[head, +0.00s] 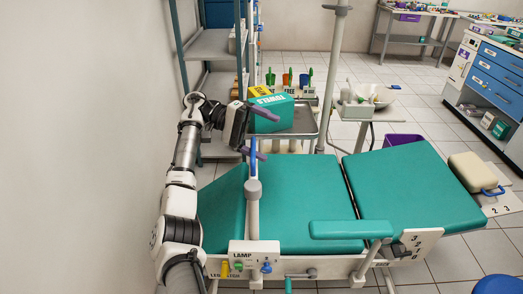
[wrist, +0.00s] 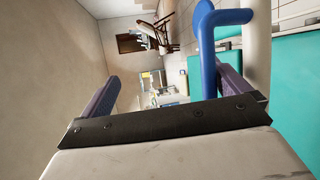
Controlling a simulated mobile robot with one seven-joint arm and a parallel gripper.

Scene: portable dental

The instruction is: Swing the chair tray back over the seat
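A grey metal tray (head: 303,122) shows in the head view behind the teal seat (head: 300,195), beside a teal towels box. I cannot tell how the tray joins the chair. A blue handle (head: 253,150) stands upright on a white post (head: 253,215) at the seat's near left. My gripper (head: 268,135) is over the left part of the seat, its purple fingers spread. In the wrist view the gap between the fingers (wrist: 170,92) is empty, and the blue handle (wrist: 208,45) is beside the right finger, overlapping it; contact is unclear.
A shelf rack (head: 208,45) stands at the back left, near the wall. A pole (head: 331,75) and a white basin (head: 375,95) stand behind the chair. A teal armrest (head: 350,229) is on the near side. A blue cabinet (head: 493,80) is at the right.

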